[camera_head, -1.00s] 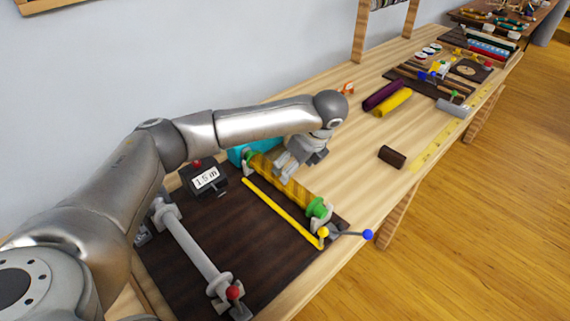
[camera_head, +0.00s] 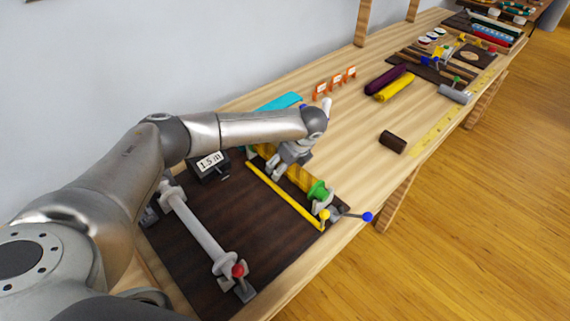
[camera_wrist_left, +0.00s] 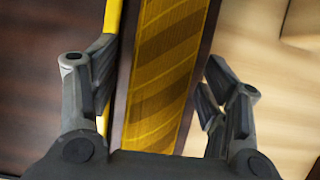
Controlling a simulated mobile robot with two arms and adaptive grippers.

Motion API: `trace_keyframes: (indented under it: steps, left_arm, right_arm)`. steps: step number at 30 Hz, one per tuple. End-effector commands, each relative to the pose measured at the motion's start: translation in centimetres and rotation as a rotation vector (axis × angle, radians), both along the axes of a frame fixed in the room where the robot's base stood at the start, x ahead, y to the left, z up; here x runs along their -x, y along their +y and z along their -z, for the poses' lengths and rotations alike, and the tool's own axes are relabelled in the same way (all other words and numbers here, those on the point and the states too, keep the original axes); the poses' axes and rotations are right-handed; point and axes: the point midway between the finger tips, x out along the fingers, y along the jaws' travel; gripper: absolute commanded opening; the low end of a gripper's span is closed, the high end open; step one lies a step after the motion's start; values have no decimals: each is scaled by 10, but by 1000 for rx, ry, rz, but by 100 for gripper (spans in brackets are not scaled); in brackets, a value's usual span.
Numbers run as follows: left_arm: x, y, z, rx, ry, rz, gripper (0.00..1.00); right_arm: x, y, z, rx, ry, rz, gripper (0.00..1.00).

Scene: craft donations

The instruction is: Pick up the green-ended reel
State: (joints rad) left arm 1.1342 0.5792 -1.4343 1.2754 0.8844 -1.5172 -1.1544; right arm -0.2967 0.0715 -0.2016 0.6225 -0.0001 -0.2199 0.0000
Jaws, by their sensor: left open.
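The green-ended reel (camera_head: 299,178) is a yellow roll with darker diagonal stripes and a green end (camera_head: 318,193). It lies along the right side of a dark board (camera_head: 252,222). My left gripper (camera_head: 281,167) is above the roll's middle and hides part of it in the head view. In the left wrist view the striped roll (camera_wrist_left: 162,85) runs between the two open fingers (camera_wrist_left: 157,88), with a gap on each side. I cannot tell how far the fingertips are above it. My right gripper is not in view.
A yellow bar (camera_head: 283,196) runs close beside the reel. A grey roller (camera_head: 200,230) and a black 1.5 m display (camera_head: 209,163) are on the board's left part. A blue-knobbed lever (camera_head: 352,215) sticks out at the front. A brown block (camera_head: 392,141) lies right, with clear wood around it.

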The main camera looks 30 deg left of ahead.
Motion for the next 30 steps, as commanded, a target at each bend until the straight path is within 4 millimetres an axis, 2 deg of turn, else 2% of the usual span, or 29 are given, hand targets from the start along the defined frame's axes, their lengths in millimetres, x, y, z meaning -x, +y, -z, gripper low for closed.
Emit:
trace_keyframes:
  steps: [2, 8, 15, 24, 30]
  left_arm:
    - [0, 0, 0, 0, 0, 0, 70]
    - [0, 0, 0, 1, 0, 0, 44]
    - [0, 0, 0, 1, 0, 0, 14]
    - [-1, 0, -3, 1, -1, -1, 14]
    - [-1, 0, -21, 3, -3, -1, 14]
  right_arm:
    - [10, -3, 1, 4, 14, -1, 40]
    - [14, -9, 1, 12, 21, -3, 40]
    - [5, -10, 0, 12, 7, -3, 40]
    - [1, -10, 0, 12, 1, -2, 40]
    - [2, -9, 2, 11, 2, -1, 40]
